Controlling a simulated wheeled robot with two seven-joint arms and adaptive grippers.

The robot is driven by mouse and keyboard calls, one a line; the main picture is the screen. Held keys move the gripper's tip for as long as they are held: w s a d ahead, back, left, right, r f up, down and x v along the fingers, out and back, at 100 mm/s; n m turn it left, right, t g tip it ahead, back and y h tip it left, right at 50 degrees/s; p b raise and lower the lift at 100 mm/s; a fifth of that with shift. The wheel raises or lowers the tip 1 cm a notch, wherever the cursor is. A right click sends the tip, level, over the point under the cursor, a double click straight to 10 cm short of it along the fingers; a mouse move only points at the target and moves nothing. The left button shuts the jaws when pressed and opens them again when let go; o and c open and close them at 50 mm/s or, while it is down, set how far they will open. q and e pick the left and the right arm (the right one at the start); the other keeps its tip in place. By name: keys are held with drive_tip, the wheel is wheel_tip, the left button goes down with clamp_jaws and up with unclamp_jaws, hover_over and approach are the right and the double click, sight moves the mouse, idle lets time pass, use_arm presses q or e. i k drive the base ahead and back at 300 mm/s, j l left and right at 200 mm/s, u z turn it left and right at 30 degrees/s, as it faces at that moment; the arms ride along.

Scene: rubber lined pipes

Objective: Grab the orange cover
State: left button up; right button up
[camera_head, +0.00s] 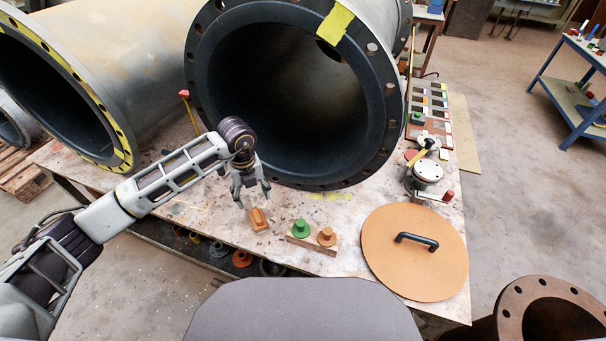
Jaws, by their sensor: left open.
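The orange cover (405,272) is a large flat round disc with a black bar handle (416,241) on top. It lies at the front right of the worktable. My left gripper (252,196) is open and points down, well to the left of the cover. Its fingertips are just above and behind a small orange block (259,219) with a raised grip; I cannot tell whether they touch it. Nothing shows between the fingers. My right gripper is out of view.
Large flanged pipes (388,120) with dark lining stand behind my gripper. A wooden block with green (301,228) and orange (326,236) knobs sits left of the cover. A metal valve part (427,173) stands behind the cover. A rusty flange (512,312) is at the lower right.

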sight(414, 251)
drive_tip(key=z, duration=1.4)
drive_tip(key=k, duration=0.05)
